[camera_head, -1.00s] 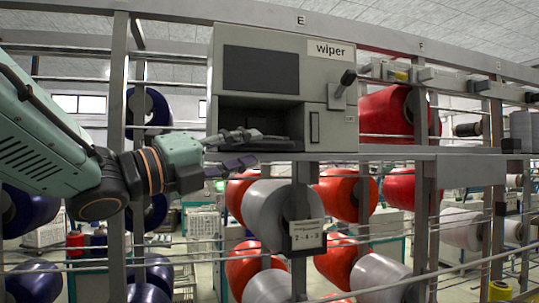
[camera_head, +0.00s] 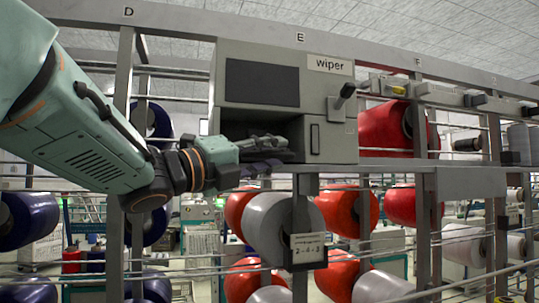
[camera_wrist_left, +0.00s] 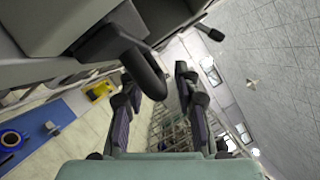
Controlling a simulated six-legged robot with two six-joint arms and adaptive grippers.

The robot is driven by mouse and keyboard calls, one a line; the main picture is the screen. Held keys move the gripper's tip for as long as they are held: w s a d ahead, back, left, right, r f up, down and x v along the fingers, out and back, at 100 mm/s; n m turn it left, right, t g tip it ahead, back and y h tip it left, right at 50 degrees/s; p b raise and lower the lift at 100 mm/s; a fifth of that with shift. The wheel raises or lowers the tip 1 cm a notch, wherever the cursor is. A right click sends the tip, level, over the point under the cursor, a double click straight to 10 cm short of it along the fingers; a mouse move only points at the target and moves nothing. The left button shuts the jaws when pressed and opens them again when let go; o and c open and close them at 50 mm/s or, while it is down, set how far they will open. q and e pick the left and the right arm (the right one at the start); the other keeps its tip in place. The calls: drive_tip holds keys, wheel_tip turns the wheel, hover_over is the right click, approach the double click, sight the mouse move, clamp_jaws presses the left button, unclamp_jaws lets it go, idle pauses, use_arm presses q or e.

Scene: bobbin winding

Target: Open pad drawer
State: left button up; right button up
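The grey wiper unit (camera_head: 232,55) is mounted on the rack in the head view. Its lower right front is a small panel (camera_head: 336,140) with a dark upright handle (camera_head: 314,138), seemingly closed. My left gripper (camera_head: 278,152) is in front of the open dark recess, left of that handle, fingers pointing right. In the left wrist view my gripper (camera_wrist_left: 156,80) is open, fingers apart. A dark curved handle (camera_wrist_left: 147,72) on a grey face reaches between the fingertips; contact cannot be told. My right gripper is not in view.
A lever (camera_head: 345,92) sticks out of the unit above the panel. The grey rack rail (camera_head: 400,153) runs below and beside it. Grey and red bobbins (camera_head: 268,218) hang under the unit.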

use_arm(q)
drive_tip(key=shift+d, duration=0.1)
drive_tip(key=c, duration=0.3)
clamp_jaws()
drive_tip(key=shift+r, duration=0.1)
